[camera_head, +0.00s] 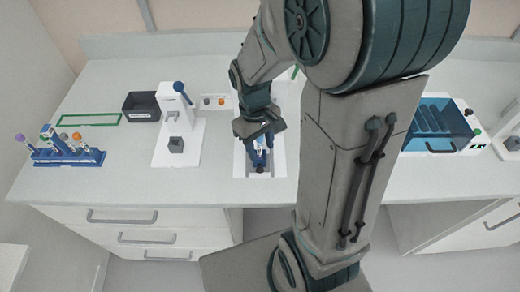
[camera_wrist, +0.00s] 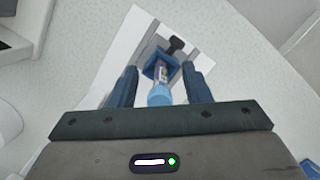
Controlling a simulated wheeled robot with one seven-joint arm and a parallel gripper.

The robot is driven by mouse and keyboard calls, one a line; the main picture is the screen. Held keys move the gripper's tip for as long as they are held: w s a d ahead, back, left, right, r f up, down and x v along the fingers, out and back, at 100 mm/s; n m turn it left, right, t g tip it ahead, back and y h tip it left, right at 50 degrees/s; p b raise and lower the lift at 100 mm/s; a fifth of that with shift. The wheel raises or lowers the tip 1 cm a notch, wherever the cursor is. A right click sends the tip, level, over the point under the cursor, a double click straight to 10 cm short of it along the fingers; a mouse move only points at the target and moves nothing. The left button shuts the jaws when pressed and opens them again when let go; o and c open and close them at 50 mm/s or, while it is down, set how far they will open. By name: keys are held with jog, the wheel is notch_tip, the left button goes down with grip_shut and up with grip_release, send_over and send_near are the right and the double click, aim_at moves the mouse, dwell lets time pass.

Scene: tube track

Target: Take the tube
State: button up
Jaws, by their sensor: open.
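In the wrist view the tube (camera_wrist: 160,84) has a light blue cap toward me and lies between the two fingers of my gripper (camera_wrist: 158,84). The fingers are open, with a gap on each side of the tube. A blue holder (camera_wrist: 160,66) surrounds the tube's farther part, on a white track (camera_wrist: 123,45) with a grey slot. In the head view my gripper (camera_head: 259,150) is over the white track (camera_head: 240,168) at the front middle of the bench. There the fingers mostly hide the tube.
A blue rack (camera_head: 70,157) with several capped tubes stands at the left. A white device (camera_head: 178,135) and a black bin (camera_head: 141,106) are left of the track. A blue-lidded box (camera_head: 438,125) is at the right.

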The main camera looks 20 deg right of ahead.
aim_at(262, 139)
jog(key=c, duration=0.8)
jog(key=shift+c, duration=0.4)
jog(key=shift+r, duration=0.1)
jog(key=shift+r, duration=0.5)
jog(key=r, duration=0.3)
jog(key=shift+s+r+b, duration=0.15)
jog(key=shift+s+b, duration=0.1)
jog(key=shift+b, duration=0.05)
jog(key=s+r+b, duration=0.1)
jog(key=s+r, duration=0.5)
jog(key=s, duration=0.5)
jog(key=shift+d+r, duration=0.25)
jog(key=shift+r, duration=0.05)
jog(key=shift+s, duration=0.1)
jog(key=shift+c, duration=0.3)
